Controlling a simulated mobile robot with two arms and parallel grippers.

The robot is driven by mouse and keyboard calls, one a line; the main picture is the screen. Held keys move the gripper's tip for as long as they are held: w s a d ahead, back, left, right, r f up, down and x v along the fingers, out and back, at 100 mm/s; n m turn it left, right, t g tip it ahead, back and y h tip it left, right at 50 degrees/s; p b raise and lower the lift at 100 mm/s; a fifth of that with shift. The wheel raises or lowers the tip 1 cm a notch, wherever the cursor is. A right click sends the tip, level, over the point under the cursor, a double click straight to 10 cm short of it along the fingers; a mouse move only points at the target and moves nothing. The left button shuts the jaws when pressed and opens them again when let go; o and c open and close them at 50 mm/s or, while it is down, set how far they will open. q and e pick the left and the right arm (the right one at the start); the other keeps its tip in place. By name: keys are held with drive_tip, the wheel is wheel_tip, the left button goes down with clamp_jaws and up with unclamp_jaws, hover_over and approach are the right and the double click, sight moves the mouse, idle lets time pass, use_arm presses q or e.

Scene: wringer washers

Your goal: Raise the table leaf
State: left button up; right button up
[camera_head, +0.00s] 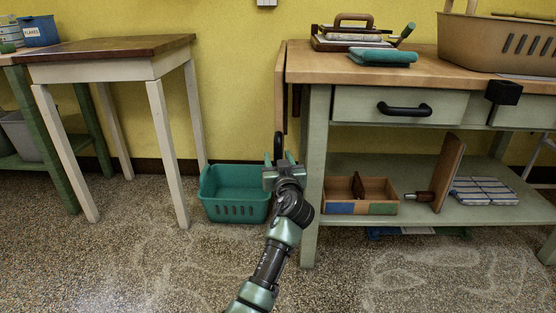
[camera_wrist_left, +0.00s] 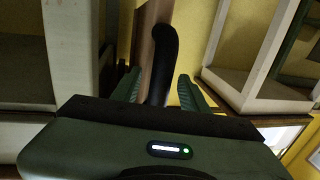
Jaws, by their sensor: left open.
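The wooden table leaf (camera_head: 280,88) hangs straight down at the left end of the workbench (camera_head: 400,68). In the left wrist view the leaf shows as a brown strip (camera_wrist_left: 143,45). A black curved bar (camera_head: 279,142) is at the leaf's lower end; it also shows in the left wrist view (camera_wrist_left: 163,55). My left gripper (camera_head: 275,160) is open at the bar, below the leaf, with a finger on each side of the bar (camera_wrist_left: 157,82). I cannot tell whether the fingers touch it. My right gripper is not in view.
A teal basket (camera_head: 233,207) stands on the floor just left of my gripper. A small wood-topped table (camera_head: 115,46) stands further left. The bench has a drawer (camera_head: 365,104) and a lower shelf (camera_head: 440,212) with a wooden box (camera_head: 342,207).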

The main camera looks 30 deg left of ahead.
use_arm(q)
clamp_jaws()
drive_tip(key=shift+f, duration=0.1)
idle(1.2)
